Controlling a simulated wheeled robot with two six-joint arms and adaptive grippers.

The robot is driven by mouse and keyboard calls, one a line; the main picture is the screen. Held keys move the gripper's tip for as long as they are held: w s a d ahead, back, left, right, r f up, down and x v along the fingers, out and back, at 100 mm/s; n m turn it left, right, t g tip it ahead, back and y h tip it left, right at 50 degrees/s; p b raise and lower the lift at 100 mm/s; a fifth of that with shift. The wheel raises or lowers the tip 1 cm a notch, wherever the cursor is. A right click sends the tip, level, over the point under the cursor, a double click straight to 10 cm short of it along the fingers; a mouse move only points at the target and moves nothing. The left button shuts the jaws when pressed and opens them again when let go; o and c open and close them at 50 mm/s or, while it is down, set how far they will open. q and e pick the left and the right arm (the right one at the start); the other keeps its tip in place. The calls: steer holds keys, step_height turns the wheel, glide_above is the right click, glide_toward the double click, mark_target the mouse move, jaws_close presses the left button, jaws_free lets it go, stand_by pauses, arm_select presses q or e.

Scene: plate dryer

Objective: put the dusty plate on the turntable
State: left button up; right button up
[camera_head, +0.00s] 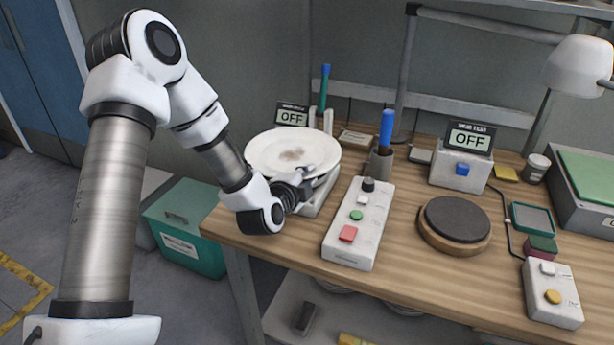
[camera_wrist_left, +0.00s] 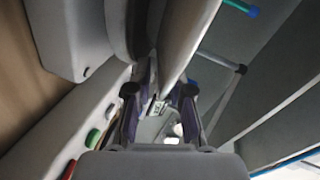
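The dusty plate (camera_head: 265,150) is white with a brown smudge in its middle. It lies over a pale stand (camera_head: 325,195) at the back left of the table. My left gripper (camera_head: 305,182) is at the plate's near right rim. In the left wrist view, the plate (camera_wrist_left: 188,35) reaches edge-on between the fingers (camera_wrist_left: 160,100). Whether they press on the rim cannot be told. The turntable (camera_head: 455,218), a dark disc on a round wooden base, is bare at the right. My right gripper is not in view.
A white control box (camera_head: 370,205) with green and red buttons stands between plate and turntable. A holder with a blue-handled tool (camera_head: 386,130) stands behind it. Another button box (camera_head: 552,290) is at the front right. A lamp (camera_head: 580,68) overhangs the back right.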

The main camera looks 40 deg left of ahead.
arm_select(q)
steer(key=v, duration=0.5)
steer(key=shift+s+r, duration=0.15)
steer(key=shift+s, duration=0.15)
steer(key=p+v, duration=0.6)
steer(key=p, duration=0.6)
steer(key=s+d+f+n+g+h, duration=0.2)
steer(key=s+d+f+n+g, duration=0.15)
steer(key=f, duration=0.35)
steer(key=s+d+f+n+g+h, duration=0.1)
steer(key=s+d+f+n+g, duration=0.1)
steer(key=s+d+f+g, duration=0.4)
steer(key=s+d+f+n+g, duration=0.2)
steer(key=s+f+n+g, duration=0.3)
steer(key=s, duration=0.7)
step_height(320, 180, down, 4)
steer(key=shift+r+n, duration=0.1)
steer(key=shift+n, duration=1.15)
